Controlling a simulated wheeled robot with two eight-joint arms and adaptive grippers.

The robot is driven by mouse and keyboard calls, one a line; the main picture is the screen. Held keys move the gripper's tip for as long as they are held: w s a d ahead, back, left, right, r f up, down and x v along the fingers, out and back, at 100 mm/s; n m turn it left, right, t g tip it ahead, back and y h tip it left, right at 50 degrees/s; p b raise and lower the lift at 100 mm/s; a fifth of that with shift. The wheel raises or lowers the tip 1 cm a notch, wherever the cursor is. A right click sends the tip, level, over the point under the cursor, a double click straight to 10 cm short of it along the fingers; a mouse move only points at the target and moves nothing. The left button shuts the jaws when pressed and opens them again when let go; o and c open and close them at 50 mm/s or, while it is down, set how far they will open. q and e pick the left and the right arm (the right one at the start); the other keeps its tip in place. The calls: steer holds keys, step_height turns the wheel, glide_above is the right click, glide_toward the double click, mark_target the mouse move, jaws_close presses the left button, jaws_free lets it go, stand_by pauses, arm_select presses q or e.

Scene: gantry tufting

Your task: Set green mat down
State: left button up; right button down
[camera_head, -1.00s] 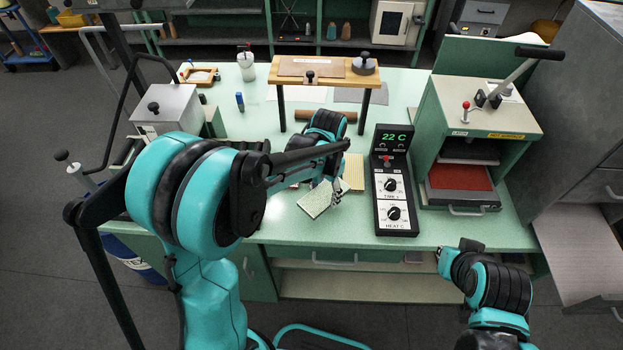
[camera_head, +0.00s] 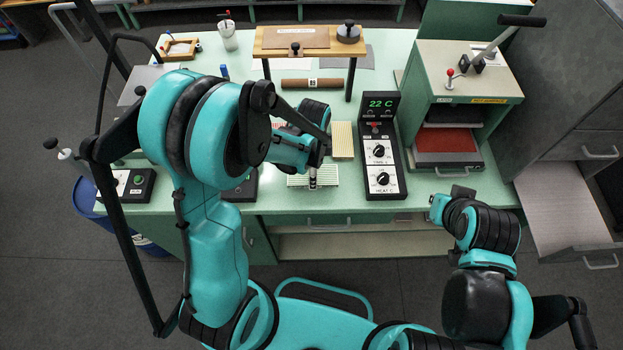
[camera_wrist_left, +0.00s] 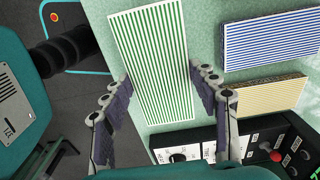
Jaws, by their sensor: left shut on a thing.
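The green mat, a flat plate with green and white stripes, shows in the wrist view (camera_wrist_left: 150,62) and partly in the head view (camera_head: 328,175) near the bench's front edge. My left gripper (camera_head: 312,182) is shut on it. In the wrist view the fingers of my left gripper (camera_wrist_left: 160,98) lie along its two long sides. The mat looks level and low over the bench top; I cannot tell whether it touches. My right gripper (camera_head: 448,198) is in front of the bench, away from the mat, its fingers too unclear to read.
A yellow striped mat (camera_head: 342,140) lies right of the green one. A blue striped mat (camera_wrist_left: 270,38) lies beyond it in the wrist view. The control box (camera_head: 382,150) stands to the right, then the press (camera_head: 450,100). A wooden-topped stand (camera_head: 310,40) is behind.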

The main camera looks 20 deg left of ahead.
arm_select(q)
steer(key=shift+s+a+f, duration=0.1)
steer(key=shift+a+f, duration=0.1)
steer(key=shift+f, duration=0.4)
steer(key=shift+f+b, duration=0.55)
steer(key=shift+f, duration=1)
steer(key=shift+f, duration=0.15)
steer(key=o, duration=1.1)
steer(key=shift+o, duration=0.2)
